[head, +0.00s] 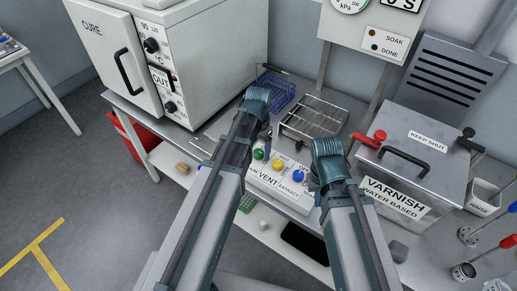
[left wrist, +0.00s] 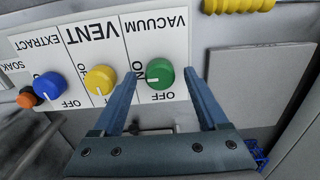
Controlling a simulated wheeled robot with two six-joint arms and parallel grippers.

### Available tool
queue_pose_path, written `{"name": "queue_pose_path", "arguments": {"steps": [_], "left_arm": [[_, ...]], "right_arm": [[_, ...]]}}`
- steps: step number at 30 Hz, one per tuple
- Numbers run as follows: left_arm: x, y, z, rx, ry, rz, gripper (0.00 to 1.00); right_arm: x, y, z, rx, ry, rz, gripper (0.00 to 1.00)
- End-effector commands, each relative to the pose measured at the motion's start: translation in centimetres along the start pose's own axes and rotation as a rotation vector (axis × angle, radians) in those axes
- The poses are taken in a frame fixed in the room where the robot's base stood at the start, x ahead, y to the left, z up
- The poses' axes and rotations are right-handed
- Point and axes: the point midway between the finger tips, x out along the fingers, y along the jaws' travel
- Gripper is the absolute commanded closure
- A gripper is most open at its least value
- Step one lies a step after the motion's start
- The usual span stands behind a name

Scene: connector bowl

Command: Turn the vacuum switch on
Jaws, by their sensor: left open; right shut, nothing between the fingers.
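The vacuum switch is a round green knob (head: 258,154) on a sloped white panel on the bench. In the left wrist view the same green knob (left wrist: 160,78) sits beside an upside-down VACUUM label, with ON and OFF printed around it. I cannot tell surely which way its mark points. My left gripper (left wrist: 161,86) is open and empty, its fingers appearing one on each side of the knob; I cannot tell whether they reach down around it. In the head view my arm hides that gripper. My right gripper is hidden behind its arm.
A yellow VENT knob (head: 277,164) and a blue EXTRACT knob (head: 298,177) are close beside the green one. A wire basket (head: 315,118) and a blue basket (head: 275,90) stand behind. The CURE oven (head: 205,60) is left, the varnish tank (head: 420,160) right.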

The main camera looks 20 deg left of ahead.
Motion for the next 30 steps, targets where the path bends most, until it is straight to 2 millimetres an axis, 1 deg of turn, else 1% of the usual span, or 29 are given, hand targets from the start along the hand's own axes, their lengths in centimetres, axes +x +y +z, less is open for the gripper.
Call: {"name": "queue_pose_path", "arguments": {"steps": [1, 8, 24, 27, 30], "left_arm": [[-0.7, 0.0, 0.0, 0.000, 0.000, 0.000, 0.24], [-3.4, 0.0, 0.0, 0.000, 0.000, 0.000, 0.24], [-11.6, 0.0, 0.0, 0.000, 0.000, 0.000, 0.24], [-12.7, 0.0, 0.0, 0.001, 0.000, 0.000, 0.24], [-13.3, 0.0, 0.0, 0.001, 0.000, 0.000, 0.24]], "right_arm": [[-0.7, 0.1, 0.0, 0.000, 0.000, 0.000, 1.00], [-3.4, 0.3, 0.2, 0.000, 0.000, 0.000, 1.00], [-11.5, 1.1, 0.7, -0.002, 0.000, 0.000, 1.00], [-12.6, 1.2, 0.7, -0.001, 0.000, 0.000, 1.00], [-13.2, 1.3, 0.8, -0.001, 0.000, 0.000, 1.00]]}}
